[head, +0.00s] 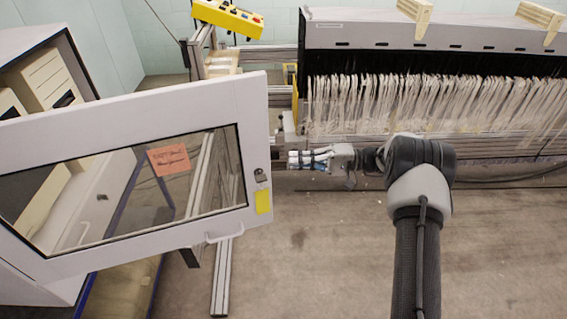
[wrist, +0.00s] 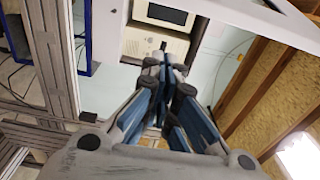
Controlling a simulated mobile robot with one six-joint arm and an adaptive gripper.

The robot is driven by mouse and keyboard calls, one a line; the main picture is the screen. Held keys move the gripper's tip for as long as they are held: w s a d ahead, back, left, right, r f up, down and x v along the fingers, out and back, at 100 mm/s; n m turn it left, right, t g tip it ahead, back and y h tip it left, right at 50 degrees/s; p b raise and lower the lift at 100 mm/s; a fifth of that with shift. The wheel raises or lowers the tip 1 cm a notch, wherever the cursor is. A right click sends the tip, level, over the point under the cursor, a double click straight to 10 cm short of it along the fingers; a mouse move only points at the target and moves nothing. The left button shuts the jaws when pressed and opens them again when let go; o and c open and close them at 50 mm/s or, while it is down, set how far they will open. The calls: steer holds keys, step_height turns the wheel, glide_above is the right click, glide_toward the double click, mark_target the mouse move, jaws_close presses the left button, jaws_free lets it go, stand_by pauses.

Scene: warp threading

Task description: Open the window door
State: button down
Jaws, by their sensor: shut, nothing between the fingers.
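The window door (head: 135,108) is a white-grey frame around a large glass pane, at the left of the head view. It stands swung out from its cabinet (head: 40,290), with beige units (head: 38,80) showing behind its upper edge. A pale handle (head: 224,237) sits on its lower edge, and a lock (head: 261,176) on its right side. My gripper (head: 291,160) is shut and empty just right of the door's free edge, apparently apart from it. In the wrist view my fingers (wrist: 166,62) are together, with a beige computer (wrist: 157,30) beyond them.
A loom-like machine with hanging pale threads (head: 420,100) fills the back right. A yellow control box (head: 228,17) stands at the back. An orange note (head: 168,160) shows on the glass. Metal rails (head: 222,280) lie below the door. The floor (head: 320,260) in front is clear.

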steer(key=s+a+b, duration=0.1)
steer(key=s+a, duration=0.2)
steer(key=a, duration=0.4)
steer(key=shift+a, duration=0.25)
steer(key=shift+s, duration=0.15)
